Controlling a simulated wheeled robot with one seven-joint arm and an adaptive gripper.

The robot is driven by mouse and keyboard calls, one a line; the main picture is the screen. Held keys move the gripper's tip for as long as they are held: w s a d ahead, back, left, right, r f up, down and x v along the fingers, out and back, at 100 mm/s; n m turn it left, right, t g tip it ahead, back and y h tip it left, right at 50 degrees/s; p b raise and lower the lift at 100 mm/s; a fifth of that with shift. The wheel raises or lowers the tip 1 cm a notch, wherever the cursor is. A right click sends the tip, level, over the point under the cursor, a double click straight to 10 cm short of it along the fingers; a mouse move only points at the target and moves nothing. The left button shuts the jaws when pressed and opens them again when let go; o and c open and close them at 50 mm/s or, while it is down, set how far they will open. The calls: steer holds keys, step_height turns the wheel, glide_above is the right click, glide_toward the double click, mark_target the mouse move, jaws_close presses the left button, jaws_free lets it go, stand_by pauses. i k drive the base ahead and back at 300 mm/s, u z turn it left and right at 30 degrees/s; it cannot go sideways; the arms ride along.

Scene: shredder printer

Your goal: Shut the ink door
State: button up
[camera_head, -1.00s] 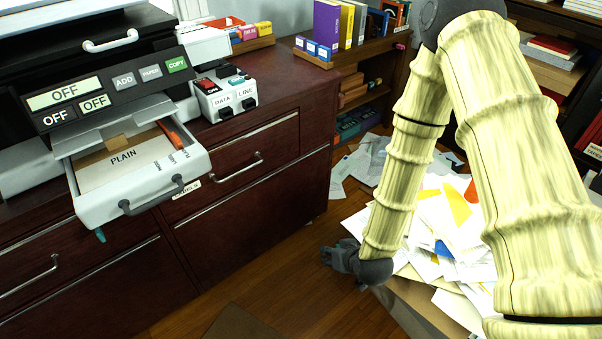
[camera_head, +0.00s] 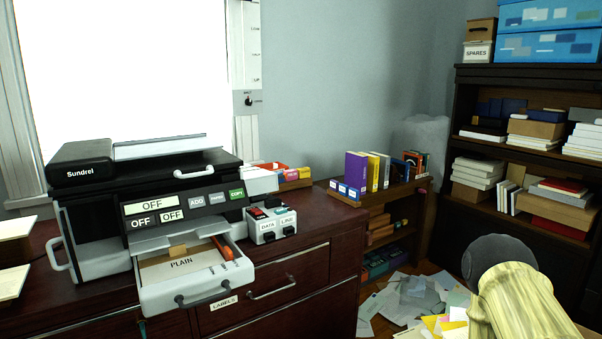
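The printer (camera_head: 100,215), marked Sundrel, stands on the dark wooden cabinet at left, with its displays reading OFF. No part in view is labelled as the ink door, so I cannot tell for sure which panel it is. A white handle (camera_head: 194,172) sits at the printer's upper front edge. Another pale handle (camera_head: 58,252) juts out at its left side. The paper tray (camera_head: 205,292), marked PLAIN, is pulled out at the front. My gripper is out of view; only part of my arm shows at the lower right.
A DATA/LINE switch box (camera_head: 272,224) stands right of the printer. A drawer (camera_head: 275,283) with a bar handle is below it. A low bookshelf (camera_head: 385,225) and loose papers (camera_head: 400,300) lie to the right. A tall shelf (camera_head: 460,130) stands at the far right.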

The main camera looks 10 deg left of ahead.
mark_target(258, 181)
steer(key=z, duration=2.1)
steer(key=i, duration=1.25)
steer(key=u, duration=3.45)
steer(key=i, duration=1)
